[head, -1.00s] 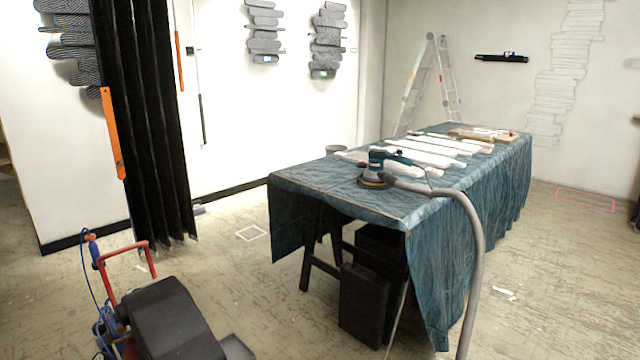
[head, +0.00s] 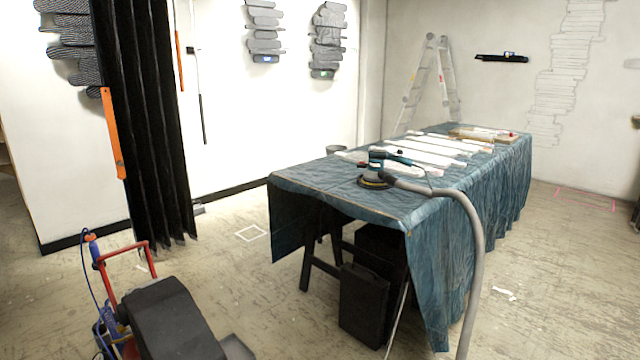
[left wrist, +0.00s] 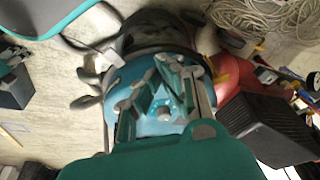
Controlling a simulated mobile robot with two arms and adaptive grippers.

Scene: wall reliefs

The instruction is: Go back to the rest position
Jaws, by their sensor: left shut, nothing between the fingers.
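My left gripper (left wrist: 167,82) shows in the left wrist view, with its fingers shut and nothing held between them. It hangs over a round blue body (left wrist: 140,75) in the picture; I cannot tell the gap or whether that body is part of me. Neither gripper shows in the head view. My right gripper is in no view.
A table with a blue cover (head: 310,180) stands ahead, bearing a sander (head: 378,170) with a grey hose (head: 470,225). A red-and-black machine (head: 170,320) is at the lower left. A black curtain (head: 150,130) hangs behind. Coiled cable (left wrist: 265,18) lies on the floor.

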